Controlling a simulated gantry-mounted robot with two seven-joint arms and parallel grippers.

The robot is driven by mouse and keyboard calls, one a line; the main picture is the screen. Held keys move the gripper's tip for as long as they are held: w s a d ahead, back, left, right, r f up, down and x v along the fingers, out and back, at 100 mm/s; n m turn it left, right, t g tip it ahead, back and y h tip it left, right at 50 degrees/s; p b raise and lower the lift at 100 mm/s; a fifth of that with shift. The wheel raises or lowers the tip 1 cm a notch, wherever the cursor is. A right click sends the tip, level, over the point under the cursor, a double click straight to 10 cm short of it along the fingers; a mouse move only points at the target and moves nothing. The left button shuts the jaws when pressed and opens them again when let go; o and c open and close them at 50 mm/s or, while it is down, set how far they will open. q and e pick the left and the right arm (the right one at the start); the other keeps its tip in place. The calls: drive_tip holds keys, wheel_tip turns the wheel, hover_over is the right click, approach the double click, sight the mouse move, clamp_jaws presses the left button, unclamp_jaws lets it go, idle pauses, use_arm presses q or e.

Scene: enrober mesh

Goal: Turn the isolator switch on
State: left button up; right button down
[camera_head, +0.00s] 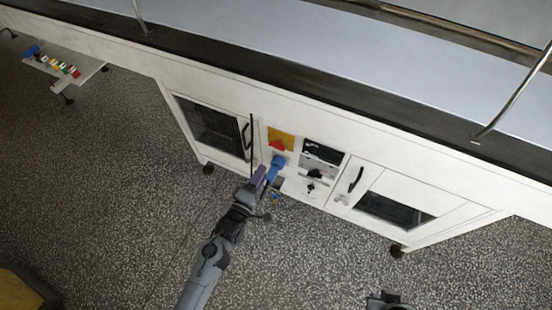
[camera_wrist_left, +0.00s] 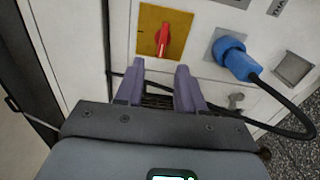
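The isolator switch is a red handle (camera_wrist_left: 163,41) on a yellow plate (camera_wrist_left: 181,22) on the white cabinet front. In the head view the yellow plate (camera_head: 287,136) and red handle (camera_head: 277,145) show above my left gripper. My left gripper (camera_head: 265,174) is close to the cabinet, just below the switch. In the left wrist view its two purple fingers (camera_wrist_left: 160,78) are apart, with nothing between them, and the red handle lies beyond the gap. A dark part at the lower right edge of the head view may be my right arm; its gripper fingers do not show.
A blue plug (camera_wrist_left: 236,58) with a black cable sits right of the switch. The blue plug also shows in the head view (camera_head: 277,162). A black-handled door (camera_head: 210,125) is to the left, another panel (camera_head: 395,209) to the right. A small shelf (camera_head: 62,68) holds coloured items.

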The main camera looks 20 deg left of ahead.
sight(278, 146)
use_arm(q)
drive_tip(key=w+b, duration=0.4)
drive_tip(key=w, duration=0.7)
drive_tip(key=shift+d+f, duration=0.3)
drive_tip(key=shift+d, duration=0.15)
drive_tip(key=c, duration=0.7)
